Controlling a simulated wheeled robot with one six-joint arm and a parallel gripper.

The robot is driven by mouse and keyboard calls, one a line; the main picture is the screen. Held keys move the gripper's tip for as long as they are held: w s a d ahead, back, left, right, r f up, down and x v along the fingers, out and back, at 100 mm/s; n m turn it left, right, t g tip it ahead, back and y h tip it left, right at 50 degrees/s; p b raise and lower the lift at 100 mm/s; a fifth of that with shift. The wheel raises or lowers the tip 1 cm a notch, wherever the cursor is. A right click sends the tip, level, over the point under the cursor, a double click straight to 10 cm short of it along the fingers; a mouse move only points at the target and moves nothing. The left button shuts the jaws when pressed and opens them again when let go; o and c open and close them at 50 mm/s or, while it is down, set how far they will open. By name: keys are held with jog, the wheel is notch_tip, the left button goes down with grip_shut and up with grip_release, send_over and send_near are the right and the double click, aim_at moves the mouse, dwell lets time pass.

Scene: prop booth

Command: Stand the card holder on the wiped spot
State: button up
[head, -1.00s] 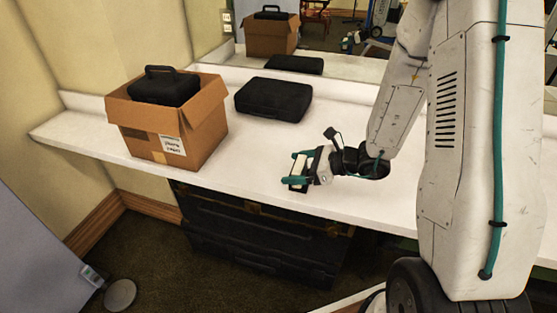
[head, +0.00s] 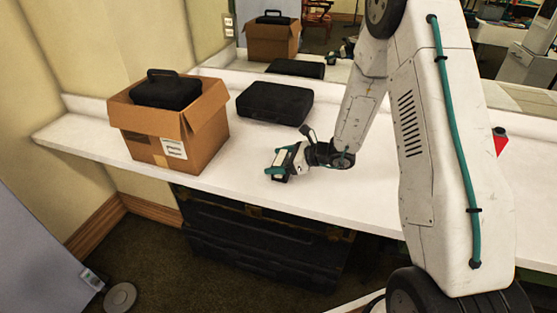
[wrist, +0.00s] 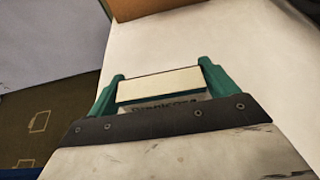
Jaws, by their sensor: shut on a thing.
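The card holder (wrist: 162,87) shows in the wrist view as a small block with a cream top and dark edges, between the two teal fingers. My gripper (head: 284,166) is shut on it, near the front edge of the white counter (head: 245,165). In the head view the card holder (head: 282,160) is small and partly covered by the fingers. I cannot tell whether its bottom touches the counter. I cannot make out a wiped spot on the counter.
An open cardboard box (head: 190,135) with a black case (head: 166,90) in it stands left of my gripper. Another black case (head: 275,103) lies behind, near the mirror. Counter between box and gripper is clear. A red object (head: 501,141) shows at the right.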

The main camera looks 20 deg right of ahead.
jog(key=o, duration=0.9)
jog(key=shift+r, duration=0.1)
jog(key=v, duration=1.2)
jog(key=s+a+r+n+g+h, duration=0.1)
jog(key=s+a+r+n+g, duration=0.75)
jog(key=s+r+n, duration=0.6)
jog(key=s+d+r+n+h, duration=0.1)
jog(key=s+r+n+h, duration=0.1)
jog(key=s, duration=0.3)
jog(key=s+d+r+n+t+h, duration=0.1)
jog(key=s+r+n+h, duration=0.1)
jog(key=s+n+h, duration=0.2)
jog(key=s+d+r+n+t+h, duration=0.1)
jog(key=s+d+r+n+h, duration=0.1)
jog(key=s, duration=0.6)
jog(key=r+n+h, duration=0.1)
jog(key=n, duration=0.1)
jog(key=shift+n+h, duration=0.35)
jog(key=shift+h, duration=0.05)
